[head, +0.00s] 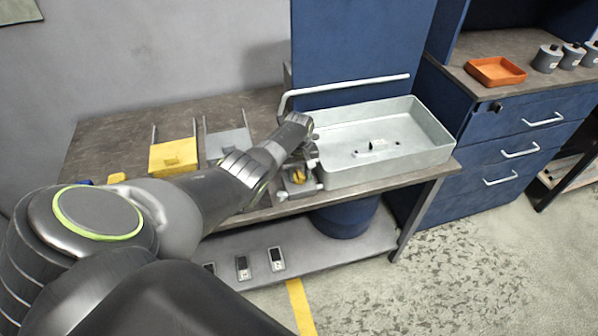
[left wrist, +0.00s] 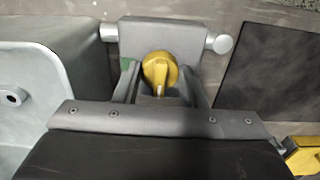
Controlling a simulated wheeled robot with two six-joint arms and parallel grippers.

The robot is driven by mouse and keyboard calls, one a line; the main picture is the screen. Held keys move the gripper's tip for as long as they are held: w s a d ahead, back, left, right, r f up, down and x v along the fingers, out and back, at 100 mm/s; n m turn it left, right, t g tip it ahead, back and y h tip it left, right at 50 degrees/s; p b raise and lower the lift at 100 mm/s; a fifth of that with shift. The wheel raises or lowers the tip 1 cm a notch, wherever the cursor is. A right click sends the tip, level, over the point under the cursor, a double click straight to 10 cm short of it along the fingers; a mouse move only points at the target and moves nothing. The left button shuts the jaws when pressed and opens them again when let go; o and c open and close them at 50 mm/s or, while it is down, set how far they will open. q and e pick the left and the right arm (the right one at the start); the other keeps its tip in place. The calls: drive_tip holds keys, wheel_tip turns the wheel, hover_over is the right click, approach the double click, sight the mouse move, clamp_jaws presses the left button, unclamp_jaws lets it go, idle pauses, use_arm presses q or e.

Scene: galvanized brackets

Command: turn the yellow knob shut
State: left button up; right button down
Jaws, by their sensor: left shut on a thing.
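The yellow knob (head: 298,176) sits on a grey valve block with pipe stubs, at the front edge of the bench beside the metal basin. My left gripper (head: 306,158) reaches over it from the left and hides part of it. In the left wrist view the round knob (left wrist: 159,70) lies between the two fingers of my left gripper (left wrist: 161,82), which is shut on it. A small green mark (left wrist: 125,65) shows on the block left of the knob. My right gripper is not in view.
The galvanized basin (head: 437,138) stands right of the valve, with small dark items inside. A pale bent pipe (head: 345,86) runs behind it. A yellow plate (head: 173,157) and a grey plate (head: 226,143) lie on the bench to the left. An orange tray (head: 496,71) is on the blue cabinet.

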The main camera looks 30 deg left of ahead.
sight(299, 173)
use_arm(q)
drive_tip(key=shift+w+r, duration=0.1)
drive_tip(key=shift+r, duration=0.05)
idle(0.3)
drive_tip(key=o, duration=1)
drive_tip(key=shift+r, duration=0.35)
wheel_tip(299, 173, up, 5)
drive_tip(key=shift+f+p, duration=0.1)
drive_tip(key=shift+p, duration=0.5)
wheel_tip(299, 173, up, 12)
drive_tip(key=shift+f+b, duration=0.1)
drive_tip(key=shift+b, duration=0.9)
drive_tip(key=shift+f, duration=0.1)
